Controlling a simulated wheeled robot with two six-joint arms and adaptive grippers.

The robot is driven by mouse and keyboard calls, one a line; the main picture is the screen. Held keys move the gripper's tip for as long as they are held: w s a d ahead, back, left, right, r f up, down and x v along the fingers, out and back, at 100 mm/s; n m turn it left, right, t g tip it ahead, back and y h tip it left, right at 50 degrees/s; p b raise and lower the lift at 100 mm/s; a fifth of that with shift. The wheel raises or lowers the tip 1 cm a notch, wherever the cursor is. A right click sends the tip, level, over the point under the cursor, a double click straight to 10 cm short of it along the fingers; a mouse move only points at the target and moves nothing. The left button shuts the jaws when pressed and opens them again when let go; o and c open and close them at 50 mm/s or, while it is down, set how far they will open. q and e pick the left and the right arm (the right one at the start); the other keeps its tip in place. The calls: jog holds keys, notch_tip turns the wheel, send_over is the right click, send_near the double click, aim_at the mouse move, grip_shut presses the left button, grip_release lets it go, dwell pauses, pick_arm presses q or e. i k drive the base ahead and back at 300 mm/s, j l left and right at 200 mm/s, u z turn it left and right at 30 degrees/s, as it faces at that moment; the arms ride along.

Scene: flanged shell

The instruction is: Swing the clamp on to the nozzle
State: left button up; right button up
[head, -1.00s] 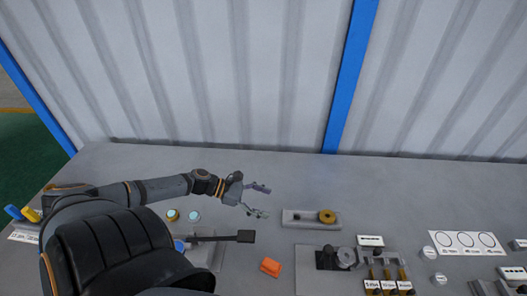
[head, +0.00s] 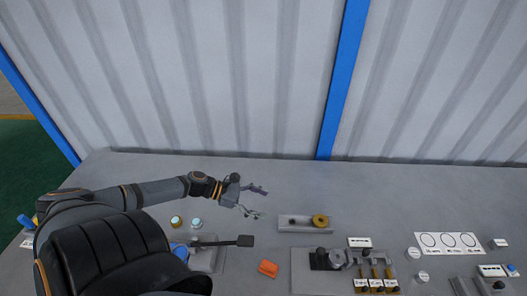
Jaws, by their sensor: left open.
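My left gripper (head: 263,202) is open and empty above the bench, left of a small grey plate (head: 292,224) that carries a brass-coloured ring (head: 320,221). A long dark lever with a flat black end (head: 245,241) reaches right from a grey base plate (head: 212,262), below the gripper in the picture. A blue part (head: 180,251) at its left is partly behind my arm. Another plate (head: 303,280) bears a black block (head: 319,260) and a round grey metal part (head: 337,258). I cannot tell for sure which parts are the clamp and the nozzle. My right gripper is not in view.
An orange block (head: 267,268) lies on the bench. Two small round caps, one brass-rimmed (head: 176,222) and one pale (head: 196,223), are near my left forearm. A white card with circles (head: 447,243) lies at right. The bench behind the plates is clear.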

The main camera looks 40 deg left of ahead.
aim_at(321, 251)
jog(key=k+l, duration=1.2)
jog(key=l, duration=0.2)
